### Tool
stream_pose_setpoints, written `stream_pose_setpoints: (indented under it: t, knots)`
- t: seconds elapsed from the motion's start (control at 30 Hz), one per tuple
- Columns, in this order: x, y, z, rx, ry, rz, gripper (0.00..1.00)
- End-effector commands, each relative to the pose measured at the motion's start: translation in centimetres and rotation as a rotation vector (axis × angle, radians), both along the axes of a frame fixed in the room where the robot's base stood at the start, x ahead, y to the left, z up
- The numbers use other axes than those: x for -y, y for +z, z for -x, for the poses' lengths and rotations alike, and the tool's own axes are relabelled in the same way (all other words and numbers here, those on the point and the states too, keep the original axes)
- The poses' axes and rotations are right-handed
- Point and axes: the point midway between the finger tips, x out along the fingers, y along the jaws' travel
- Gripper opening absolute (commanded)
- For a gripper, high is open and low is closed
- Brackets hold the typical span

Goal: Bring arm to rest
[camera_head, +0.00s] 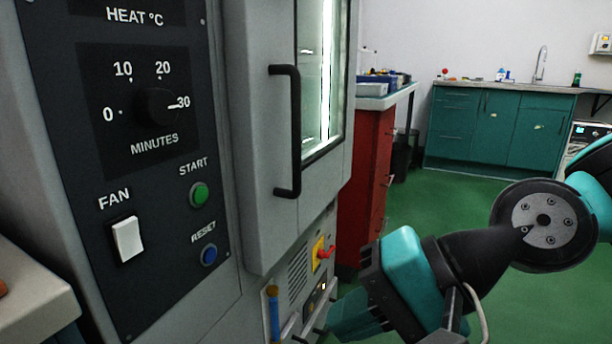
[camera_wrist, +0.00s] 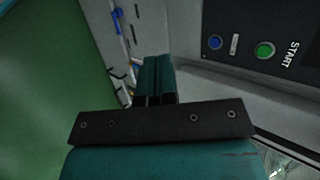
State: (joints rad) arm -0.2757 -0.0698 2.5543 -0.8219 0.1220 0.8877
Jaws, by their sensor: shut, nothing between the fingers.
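My arm reaches in from the right in the head view, with its teal and black wrist low in the picture. My gripper (camera_wrist: 155,62) shows in the wrist view as two teal fingers side by side, shut with nothing between them. In the head view my gripper (camera_head: 345,318) points down and left, in front of the lower part of the grey oven cabinet (camera_head: 236,150). The fingertips are apart from the control panel (camera_head: 62,150); its green start button (camera_wrist: 264,50) and blue reset button (camera_wrist: 215,42) are to their right in the wrist view.
The oven door's black handle (camera_head: 290,130) and a red-yellow switch (camera_head: 321,252) are close to the gripper. A red cabinet (camera_head: 368,185) stands behind the oven. Teal cupboards (camera_head: 500,125) with a sink line the back wall. Green floor (camera_head: 425,205) is open between.

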Motion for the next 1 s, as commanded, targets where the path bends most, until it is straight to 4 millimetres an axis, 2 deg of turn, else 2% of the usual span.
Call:
stream_pose_setpoints:
  t: [0.03, 0.13, 0.4, 0.5, 0.67, 0.77, 1.0]
  knots:
    - [1.3, -0.4, 0.6, 0.095, 0.094, 0.091, 0.00]
    - [3.9, -1.3, 1.6, 0.240, 0.288, 0.262, 0.00]
    - [10.7, -2.0, 4.1, 0.427, 0.740, 0.565, 0.00]
    - [10.7, 1.5, 4.1, 0.423, 0.745, 0.562, 0.00]
    - [10.6, 5.6, 4.1, 0.423, 0.743, 0.560, 0.00]
    - [10.6, 8.7, 4.1, 0.423, 0.743, 0.560, 0.00]
    - [10.6, 17.9, 4.1, 0.423, 0.743, 0.559, 0.00]
